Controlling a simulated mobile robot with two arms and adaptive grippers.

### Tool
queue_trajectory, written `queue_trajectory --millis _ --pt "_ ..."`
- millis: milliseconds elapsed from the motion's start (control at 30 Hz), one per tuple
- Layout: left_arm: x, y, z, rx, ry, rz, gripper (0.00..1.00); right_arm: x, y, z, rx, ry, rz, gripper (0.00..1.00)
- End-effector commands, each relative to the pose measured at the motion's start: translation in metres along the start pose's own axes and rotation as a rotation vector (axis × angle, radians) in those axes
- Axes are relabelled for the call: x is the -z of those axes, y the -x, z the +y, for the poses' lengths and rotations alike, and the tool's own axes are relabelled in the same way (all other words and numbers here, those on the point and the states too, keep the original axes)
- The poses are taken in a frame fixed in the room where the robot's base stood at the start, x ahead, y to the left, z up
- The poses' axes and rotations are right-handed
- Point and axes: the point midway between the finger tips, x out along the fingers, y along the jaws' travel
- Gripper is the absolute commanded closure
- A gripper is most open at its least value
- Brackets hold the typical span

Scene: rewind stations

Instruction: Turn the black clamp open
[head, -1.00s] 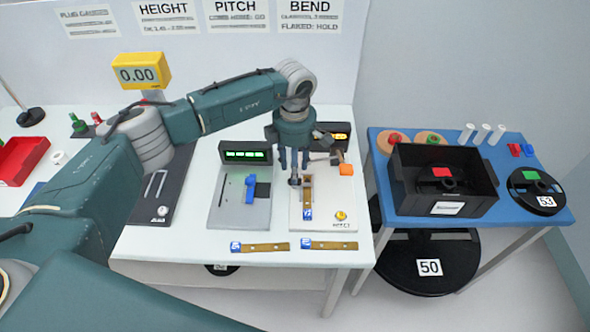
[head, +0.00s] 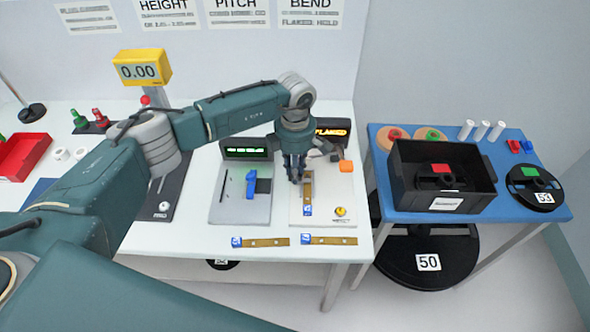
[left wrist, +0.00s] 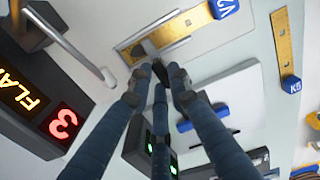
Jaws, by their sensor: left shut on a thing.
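My left gripper (head: 296,178) is over the right-hand station (head: 325,195) on the white table. In the left wrist view its fingers (left wrist: 158,88) are closed around the small black clamp (left wrist: 159,70). The clamp sits beside a brass strip (left wrist: 180,34) with a blue tag marked V2 (left wrist: 223,8); the strip also shows in the head view (head: 308,188). The fingers hide most of the clamp, and its exact angle cannot be told. My right gripper does not show.
The station's display (head: 331,133) reads FLAKED; the left wrist view shows a red 3 (left wrist: 63,122). A grey station with a blue clamp (head: 250,184) stands to the left. Two tagged strips lie in front. A black bin (head: 470,203) stands on the blue table.

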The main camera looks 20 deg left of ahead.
Motion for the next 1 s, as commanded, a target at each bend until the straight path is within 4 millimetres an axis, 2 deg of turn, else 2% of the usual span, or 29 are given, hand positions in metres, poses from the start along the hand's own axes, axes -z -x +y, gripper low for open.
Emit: queue_trajectory --millis 367,1000 --pt "0.0 -0.001 0.001 -0.002 0.142 -0.003 1.0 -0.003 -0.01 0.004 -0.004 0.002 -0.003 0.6" --pt "0.003 0.0 0.0 -0.002 0.732 -0.004 1.0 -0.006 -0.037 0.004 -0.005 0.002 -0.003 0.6"
